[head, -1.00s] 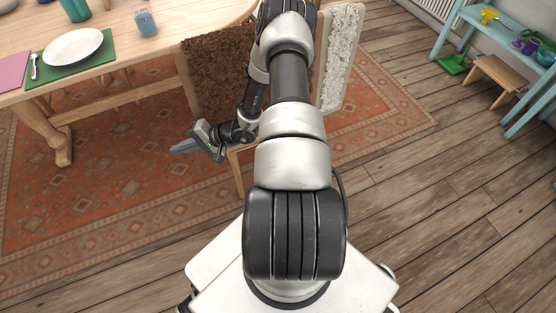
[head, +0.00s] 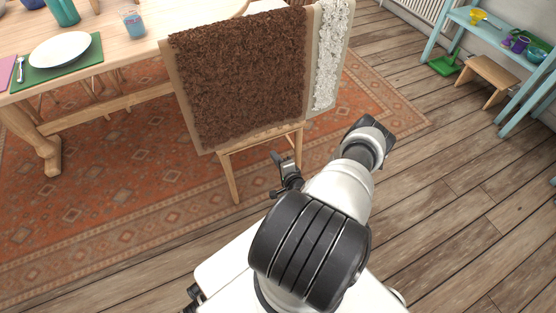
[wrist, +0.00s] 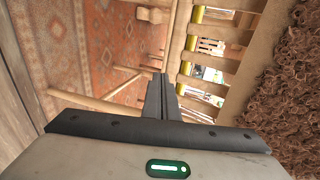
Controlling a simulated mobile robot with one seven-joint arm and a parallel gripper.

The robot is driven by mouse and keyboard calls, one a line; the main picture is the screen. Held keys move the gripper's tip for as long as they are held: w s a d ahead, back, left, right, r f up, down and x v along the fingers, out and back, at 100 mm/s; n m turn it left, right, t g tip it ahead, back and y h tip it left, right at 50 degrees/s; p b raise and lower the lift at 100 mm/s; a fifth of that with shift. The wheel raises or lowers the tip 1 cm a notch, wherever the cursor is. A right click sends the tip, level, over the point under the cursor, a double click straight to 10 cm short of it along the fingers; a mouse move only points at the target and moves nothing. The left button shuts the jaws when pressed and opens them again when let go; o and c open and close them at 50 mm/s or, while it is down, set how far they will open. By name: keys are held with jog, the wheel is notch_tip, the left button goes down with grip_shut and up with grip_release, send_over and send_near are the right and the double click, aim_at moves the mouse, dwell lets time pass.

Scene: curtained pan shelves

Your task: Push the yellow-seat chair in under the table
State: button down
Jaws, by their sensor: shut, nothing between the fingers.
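A wooden chair (head: 231,178) stands at the near edge of the table (head: 185,18), its back toward me. A brown shaggy throw (head: 240,75) and a white one (head: 330,60) hang over its back. The seat is hidden in the head view. In the wrist view, narrow yellow patches (wrist: 190,43) show between the chair's slats, with the brown throw (wrist: 292,85) at the right. My gripper (head: 277,156) is low behind the chair, close to its legs. Its fingers (wrist: 160,80) are together and empty. I cannot tell whether they touch the chair.
A patterned red rug (head: 110,185) lies under the table and chair. A plate (head: 59,50) and a glass (head: 132,22) stand on the table. A blue shelf (head: 520,70) and a small wooden stool (head: 488,76) are at the right. The wooden floor between is clear.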

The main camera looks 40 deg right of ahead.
aim_at(264, 137)
jog(key=w+b, duration=0.1)
jog(key=w, duration=0.1)
jog(key=w+d+b, duration=0.1)
jog(key=w, duration=0.2)
jog(key=w+d+b, duration=0.1)
jog(key=w, duration=0.1)
jog(key=shift+w+b, duration=0.3)
jog(key=shift+b, duration=0.05)
jog(key=shift+w+d+r, duration=0.15)
jog(key=shift+w+d, duration=0.05)
jog(key=shift+w, duration=0.6)
jog(key=shift+w, duration=0.1)
